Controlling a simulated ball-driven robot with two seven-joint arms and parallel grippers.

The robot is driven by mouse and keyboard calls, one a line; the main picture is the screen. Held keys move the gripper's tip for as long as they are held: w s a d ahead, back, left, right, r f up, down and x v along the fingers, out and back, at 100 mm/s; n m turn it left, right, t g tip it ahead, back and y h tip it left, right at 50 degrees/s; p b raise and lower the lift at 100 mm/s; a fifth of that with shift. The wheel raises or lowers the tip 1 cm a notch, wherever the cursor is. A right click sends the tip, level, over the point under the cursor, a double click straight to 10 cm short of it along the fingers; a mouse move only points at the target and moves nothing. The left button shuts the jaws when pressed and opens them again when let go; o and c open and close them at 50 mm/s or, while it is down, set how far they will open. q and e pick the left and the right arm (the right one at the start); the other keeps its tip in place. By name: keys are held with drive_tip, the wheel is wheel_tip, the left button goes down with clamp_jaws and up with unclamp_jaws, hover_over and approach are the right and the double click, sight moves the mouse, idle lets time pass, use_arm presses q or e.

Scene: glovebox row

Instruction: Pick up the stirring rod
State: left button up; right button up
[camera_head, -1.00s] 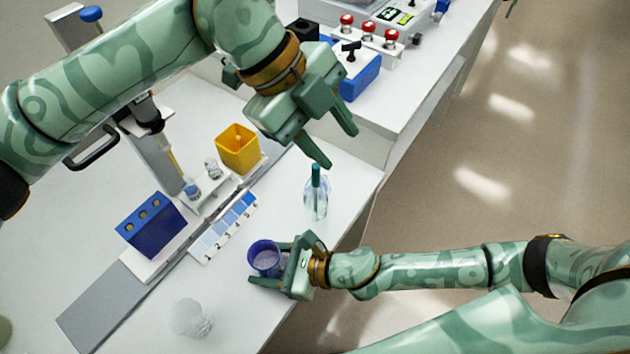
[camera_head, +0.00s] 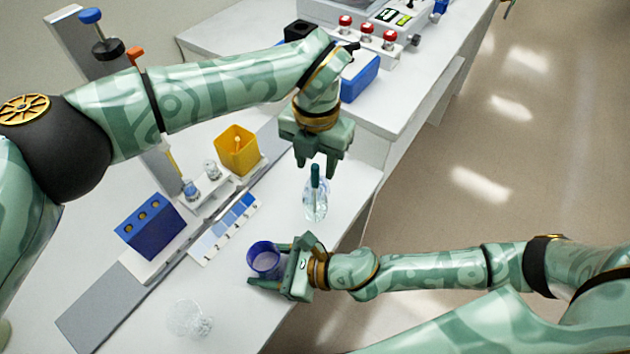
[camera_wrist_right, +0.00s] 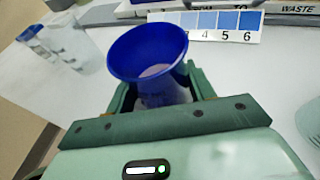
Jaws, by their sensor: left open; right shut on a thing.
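The stirring rod (camera_head: 315,182) has a teal upper end and stands in a clear glass vessel (camera_head: 316,210) near the bench's right edge. My left gripper (camera_head: 317,166) is open, pointing down, its fingertips around or just above the rod's top; I cannot tell if they touch it. My right gripper (camera_head: 279,268) is shut on a blue-rimmed cup (camera_head: 264,257). The right wrist view shows this cup (camera_wrist_right: 150,55) upright between the fingers, with pale contents.
A yellow bin (camera_head: 237,150), a blue rack (camera_head: 151,228) and a numbered blue colour strip (camera_head: 226,228) are left of the vessel. A clear glass item (camera_head: 188,320) lies near the front. A blue device (camera_head: 360,78) stands behind. The bench edge drops to floor at right.

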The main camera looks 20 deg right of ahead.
sight(315, 179)
use_arm(q)
drive_tip(key=f, duration=0.6)
drive_tip(key=shift+w, duration=0.2)
drive_tip(key=shift+r, duration=0.1)
clamp_jaws()
